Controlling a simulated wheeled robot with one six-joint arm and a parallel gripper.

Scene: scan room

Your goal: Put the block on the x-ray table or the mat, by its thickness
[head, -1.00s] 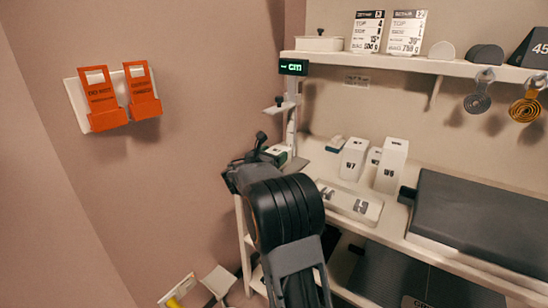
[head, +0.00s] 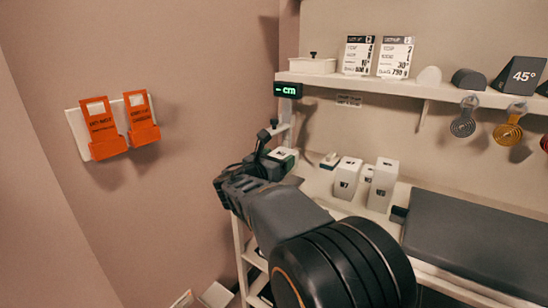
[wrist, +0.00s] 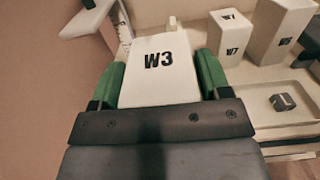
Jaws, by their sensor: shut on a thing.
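A white block marked W3 (wrist: 158,60) is between the green fingers of my gripper (wrist: 160,82) in the wrist view. In the head view my gripper (head: 268,160) holds the block (head: 284,154) at the left end of the bench, under the gauge display. The green display (head: 288,90) reads a dash and "cm". A dark grey slab (head: 480,235) lies on the bench at the right; I cannot tell if it is the x-ray table or the mat.
White blocks, one marked W7 (wrist: 233,36), stand right of my gripper; a tray (wrist: 268,106) with a dark piece lies nearer. A shelf (head: 420,90) runs above with cards and ring tools. Orange holders (head: 103,128) hang on the left wall. My arm hides the bench front.

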